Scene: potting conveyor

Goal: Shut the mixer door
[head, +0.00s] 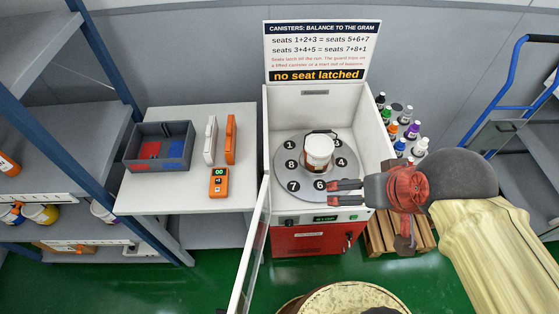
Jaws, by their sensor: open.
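The mixer (376,135) is a white cabinet with a red lower front. Its door (250,246), a pale-framed clear panel, stands open, swung out toward me from the cabinet's left front edge. Inside, a grey round plate (290,150) has numbered seats. A white-lidded canister (319,152) stands near its middle, partly ringed by a dark part. My gripper (333,193) comes in from the right with its red-and-black fingers apart and empty. It appears over the front edge of the mixer, near seat 6, right of the door and not touching it.
A white table (160,202) at left holds a divided bin (140,163) and orange and white devices (231,139). Blue-framed shelving (100,120) stands far left. Bottles (412,131) and a wooden pallet (376,238) are right of the mixer. A blue hand truck (508,75) stands at right.

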